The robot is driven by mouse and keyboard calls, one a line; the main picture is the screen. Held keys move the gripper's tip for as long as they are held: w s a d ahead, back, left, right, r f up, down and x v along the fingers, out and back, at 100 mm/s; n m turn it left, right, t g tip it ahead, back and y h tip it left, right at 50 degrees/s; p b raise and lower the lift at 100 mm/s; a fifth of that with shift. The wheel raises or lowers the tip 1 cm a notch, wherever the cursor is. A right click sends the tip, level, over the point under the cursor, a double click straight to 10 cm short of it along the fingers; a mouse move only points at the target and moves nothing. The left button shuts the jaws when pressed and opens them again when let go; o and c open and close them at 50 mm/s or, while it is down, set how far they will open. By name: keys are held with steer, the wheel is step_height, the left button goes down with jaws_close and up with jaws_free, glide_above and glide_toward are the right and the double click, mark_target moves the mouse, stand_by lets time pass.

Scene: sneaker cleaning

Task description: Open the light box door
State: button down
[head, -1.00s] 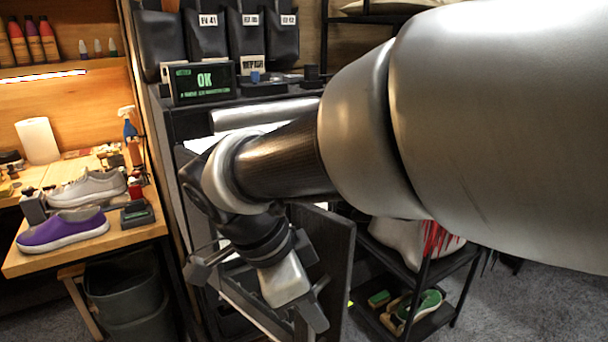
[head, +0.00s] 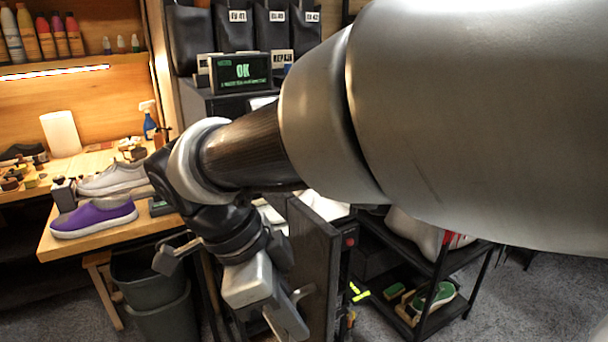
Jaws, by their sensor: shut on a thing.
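The light box (head: 228,105) is a dark cabinet, mostly hidden behind my arm, with a lit green "OK" display on top. Its door (head: 312,270) is a dark upright panel, standing swung out from the box, with a bright white interior (head: 328,206) showing past its top edge. My gripper (head: 272,308) is low at the door's left side, pointing down, and is shut on the door, seemingly at its handle. The exact contact is hidden behind the gripper's grey body and fingers.
A wooden bench (head: 75,240) on the left holds a purple sneaker (head: 94,217) and a pale sneaker (head: 112,180). Grey bins (head: 150,285) stand below it. Carpet is open at far right.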

steer(key=c, duration=2.1)
jaws_free()
steer(key=p+v, duration=0.5)
steer(key=v, duration=1.2)
steer(key=shift+s+r, duration=0.1)
steer(key=shift+r, duration=0.2)
